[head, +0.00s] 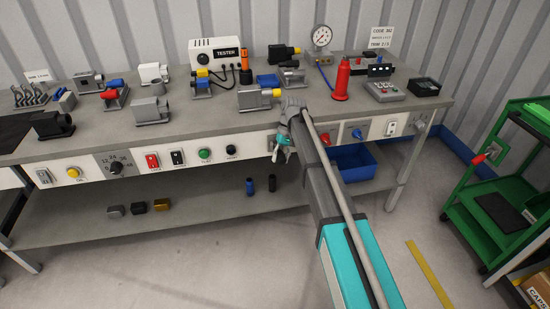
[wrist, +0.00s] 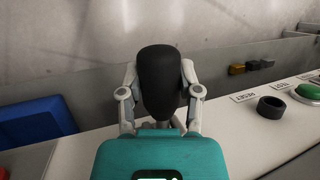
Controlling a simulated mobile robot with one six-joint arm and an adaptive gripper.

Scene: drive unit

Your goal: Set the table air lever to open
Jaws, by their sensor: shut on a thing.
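My gripper (head: 281,150) is at the front panel (head: 257,147) under the table top, left of a red lever (head: 326,138) and a blue lever (head: 357,133). In the wrist view my gripper (wrist: 159,72) has its two fingers closed on the sides of a rounded black handle (wrist: 160,95). The handle looks like that of a panel lever, but its base and label are hidden behind my gripper, so its setting cannot be read.
In the wrist view a black button (wrist: 271,107) and a green button (wrist: 310,93) sit beside the handle. A blue bin (head: 352,162) is on the lower shelf (head: 190,208). Valves and a gauge (head: 322,38) stand on the table top. A green cart (head: 495,205) is at right.

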